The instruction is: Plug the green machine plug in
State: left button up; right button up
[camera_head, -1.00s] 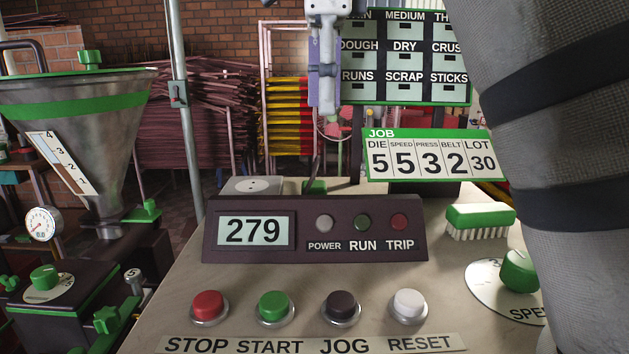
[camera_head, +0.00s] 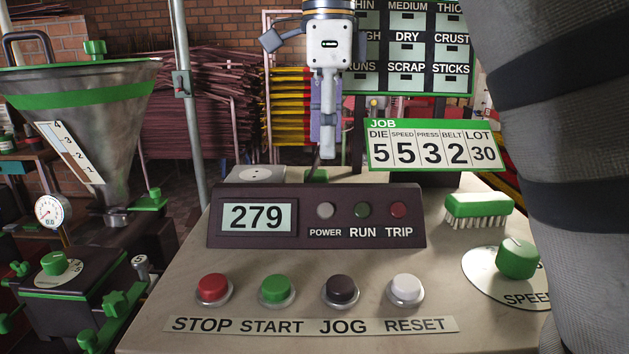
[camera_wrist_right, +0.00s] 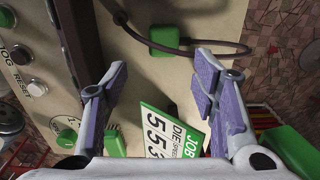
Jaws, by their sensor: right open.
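The green plug (camera_head: 317,176) lies at the back of the console, partly hidden behind the dark display panel. In the right wrist view the green plug (camera_wrist_right: 166,39) is a block with a dark cable curving around it. A pale socket box (camera_head: 262,174) with a round face stands left of the plug. My right gripper (camera_head: 328,152) hangs pointing down just above and behind the plug. In the wrist view its purple-padded fingers (camera_wrist_right: 161,72) are apart with nothing between them, and the plug lies beyond the tips. My left gripper is not in view.
The display panel (camera_head: 316,216) stands in front of the plug. The job sign (camera_head: 435,146) stands close to the right of my gripper. A green brush (camera_head: 479,205) and a green speed knob (camera_head: 517,258) are on the console's right side. Buttons line the front.

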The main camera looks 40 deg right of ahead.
aim_at(322, 172)
jog(key=f, duration=0.5)
jog(key=shift+w+a+f, duration=0.1)
jog(key=shift+w, duration=0.25)
jog(key=shift+c, duration=0.3)
jog(key=c, duration=1.1)
